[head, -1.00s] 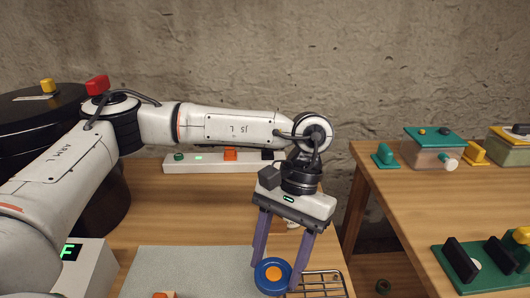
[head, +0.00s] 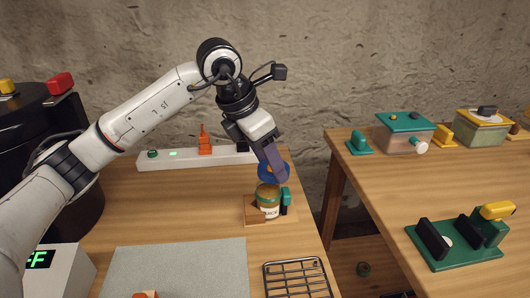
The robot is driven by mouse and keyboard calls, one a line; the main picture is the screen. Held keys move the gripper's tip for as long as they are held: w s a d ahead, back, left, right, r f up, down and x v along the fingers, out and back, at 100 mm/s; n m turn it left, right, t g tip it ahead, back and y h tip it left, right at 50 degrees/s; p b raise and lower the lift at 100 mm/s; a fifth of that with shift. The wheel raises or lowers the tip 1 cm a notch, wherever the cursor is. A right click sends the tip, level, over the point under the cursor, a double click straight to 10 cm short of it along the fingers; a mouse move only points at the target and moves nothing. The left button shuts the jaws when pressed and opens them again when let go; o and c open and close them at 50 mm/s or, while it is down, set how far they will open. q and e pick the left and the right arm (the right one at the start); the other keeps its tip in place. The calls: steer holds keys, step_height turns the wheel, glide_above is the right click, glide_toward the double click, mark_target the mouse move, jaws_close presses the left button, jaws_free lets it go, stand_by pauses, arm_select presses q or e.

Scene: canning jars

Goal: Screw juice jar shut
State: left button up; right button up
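The juice jar (head: 269,204), with an orange-brown content, a greenish band at its top and a partly readable label, stands upright on a small wooden base (head: 254,215) with a teal clamp (head: 286,200) at its right. My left gripper (head: 273,172), with purple fingers, is shut on a blue lid (head: 263,173) with an orange centre. The lid is just above the jar mouth and partly hidden by a finger. I cannot tell whether it touches the rim. My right gripper is not in view.
A wire rack (head: 296,279) and a grey mat (head: 180,268) lie at the front of the table. A white power strip (head: 180,157) runs along the back. A dark canner (head: 40,120) stands at left. The right table (head: 390,185) holds boxes and a green fixture (head: 455,243).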

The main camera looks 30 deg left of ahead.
mark_target(263, 165)
arm_select(q)
steer(key=n, duration=0.1)
steer(key=w+a+n, duration=0.1)
steer(key=shift+a+r+n+y, duration=0.25)
steer(key=shift+r+n+y, duration=0.15)
steer(key=shift+f+b, duration=0.85)
steer(key=shift+f, duration=0.15)
steer(key=shift+f+b, duration=0.3)
steer(key=shift+f, duration=0.05)
steer(key=shift+f+b, duration=0.6)
steer(key=shift+f, duration=0.15)
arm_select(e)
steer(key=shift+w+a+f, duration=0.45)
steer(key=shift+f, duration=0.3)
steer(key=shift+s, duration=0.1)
arm_select(q)
steer(key=shift+f, duration=0.15)
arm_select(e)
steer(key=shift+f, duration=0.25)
arm_select(q)
steer(key=shift+f+b, duration=0.55)
steer(key=shift+f, duration=0.2)
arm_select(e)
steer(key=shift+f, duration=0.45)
